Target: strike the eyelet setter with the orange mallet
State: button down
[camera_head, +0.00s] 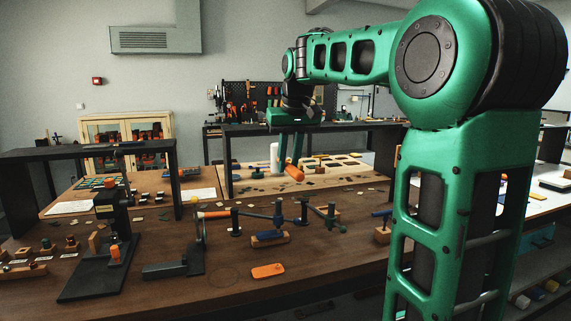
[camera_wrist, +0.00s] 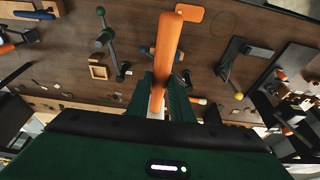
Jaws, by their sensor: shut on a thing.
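My gripper (camera_head: 291,163) is held in the air above the workbench and is shut on the orange mallet (camera_head: 294,173). In the wrist view the orange mallet (camera_wrist: 165,50) stands out between the fingers (camera_wrist: 160,100) as a long orange bar, with its lower part hidden by the gripper. I cannot tell for sure which tool is the eyelet setter. The mallet appears apart from all bench tools.
An orange tag (camera_head: 268,271) lies near the bench's front edge. A blue-handled tool on a wooden block (camera_head: 270,238) and dark posts with arms stand mid-bench. A dark raised shelf (camera_head: 300,128) spans behind my gripper. A white bottle (camera_head: 274,158) stands near it.

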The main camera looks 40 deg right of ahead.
jog(key=shift+f, duration=2)
jog(key=shift+f, duration=0.15)
jog(key=shift+s+f, duration=0.1)
notch_tip(320, 180, down, 5)
notch_tip(320, 180, up, 5)
jog(key=shift+s+r, duration=0.1)
